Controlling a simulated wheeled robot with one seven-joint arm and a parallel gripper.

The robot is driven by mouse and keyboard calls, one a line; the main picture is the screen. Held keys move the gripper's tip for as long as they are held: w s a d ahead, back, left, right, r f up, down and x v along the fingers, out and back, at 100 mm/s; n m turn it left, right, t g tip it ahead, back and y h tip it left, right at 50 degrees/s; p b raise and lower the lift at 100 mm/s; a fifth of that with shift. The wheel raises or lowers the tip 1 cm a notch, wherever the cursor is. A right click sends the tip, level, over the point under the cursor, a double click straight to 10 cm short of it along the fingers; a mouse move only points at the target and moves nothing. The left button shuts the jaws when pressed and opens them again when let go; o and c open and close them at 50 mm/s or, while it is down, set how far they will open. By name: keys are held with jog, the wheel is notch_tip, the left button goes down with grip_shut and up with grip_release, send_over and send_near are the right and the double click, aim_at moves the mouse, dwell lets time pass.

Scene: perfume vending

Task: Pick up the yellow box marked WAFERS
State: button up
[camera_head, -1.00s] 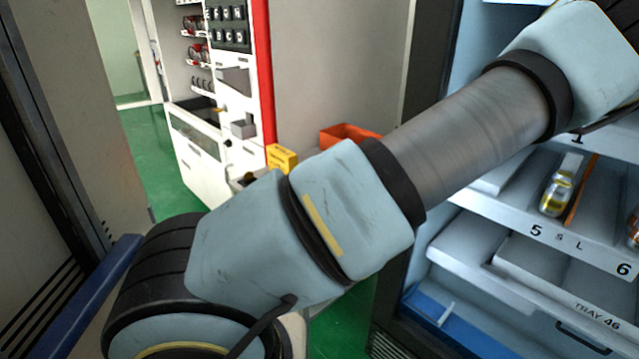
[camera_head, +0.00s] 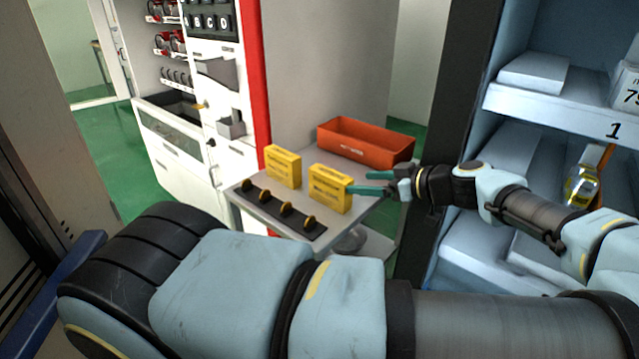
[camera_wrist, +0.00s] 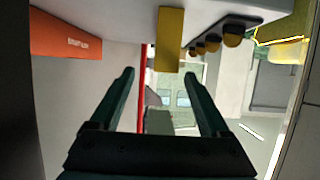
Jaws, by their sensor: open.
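Two yellow boxes stand upright on a small grey table in the head view: a left one (camera_head: 283,167) and a nearer right one (camera_head: 329,190). Both carry dark print too small to read, so I cannot tell which is marked WAFERS. My gripper (camera_head: 363,183) is open and empty, its green fingers pointing left at the right edge of the right box. I cannot tell whether they touch it. In the wrist view, a yellow box (camera_wrist: 170,40) shows above and between the open fingers (camera_wrist: 160,75); I cannot tell which of the two it is.
An orange bin (camera_head: 365,143) sits at the table's back right; it also shows in the wrist view (camera_wrist: 66,35). A dark strip with several round knobs (camera_head: 284,209) lies along the table's front (camera_head: 245,208). A white vending machine (camera_head: 180,140) stands left, an open shelf cabinet (camera_head: 545,100) right.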

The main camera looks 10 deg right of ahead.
aim_at(352, 182)
jog(key=p+x, duration=0.1)
jog(key=x, duration=0.4)
jog(key=shift+w+a, duration=0.1)
jog(key=shift+a, duration=0.05)
jog(key=w+a+p, duration=0.2)
jog(key=a+p, duration=0.1)
jog(key=shift+w+a+f, duration=0.2)
jog(key=shift+f, duration=0.2)
jog(key=shift+w+a+f, duration=0.25)
jog(key=shift+w+f, duration=0.1)
jog(key=shift+f, duration=0.05)
jog(key=shift+c, duration=0.3)
grip_shut()
